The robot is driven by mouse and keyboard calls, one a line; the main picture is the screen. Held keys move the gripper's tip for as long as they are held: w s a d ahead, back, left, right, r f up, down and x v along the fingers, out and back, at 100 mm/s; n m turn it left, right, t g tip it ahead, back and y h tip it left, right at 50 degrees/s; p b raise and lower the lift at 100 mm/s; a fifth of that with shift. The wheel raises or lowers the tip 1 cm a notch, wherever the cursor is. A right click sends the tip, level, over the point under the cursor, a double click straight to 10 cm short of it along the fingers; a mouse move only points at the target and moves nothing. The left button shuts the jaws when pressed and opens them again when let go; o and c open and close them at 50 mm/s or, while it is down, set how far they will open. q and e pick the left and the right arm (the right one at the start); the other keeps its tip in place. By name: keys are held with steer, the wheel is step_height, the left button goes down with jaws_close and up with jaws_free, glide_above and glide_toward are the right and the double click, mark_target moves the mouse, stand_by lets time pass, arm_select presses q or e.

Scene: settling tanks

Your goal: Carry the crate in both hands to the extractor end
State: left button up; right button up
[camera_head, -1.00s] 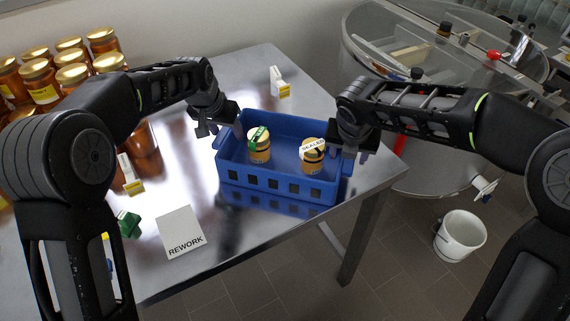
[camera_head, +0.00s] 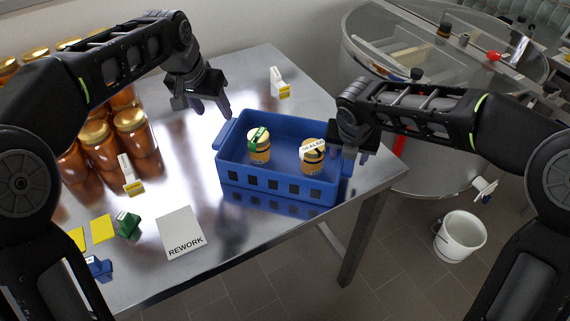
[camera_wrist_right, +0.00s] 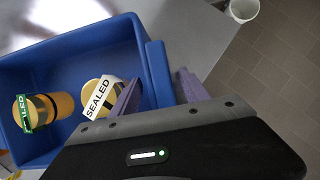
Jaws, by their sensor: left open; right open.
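The blue crate (camera_head: 279,186) sits on the steel table and holds two honey jars. The left jar (camera_head: 259,152) has a green label on it, and the right jar (camera_head: 311,163) has a white "SEALED" label. My left gripper (camera_head: 212,108) is open and empty, raised off the crate's left end and apart from it. My right gripper (camera_head: 348,155) is open at the crate's right end. In the right wrist view its fingers (camera_wrist_right: 155,92) stand on either side of the crate's end wall (camera_wrist_right: 157,75).
Several honey jars (camera_head: 131,130) stand at the table's left. A "REWORK" card (camera_head: 181,232), a green item (camera_head: 128,225) and yellow cards (camera_head: 102,229) lie in front. The extractor drum (camera_head: 430,165) stands right of the table, with a white bucket (camera_head: 460,236) on the floor.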

stand_by(0.4)
steer(key=v, duration=1.2)
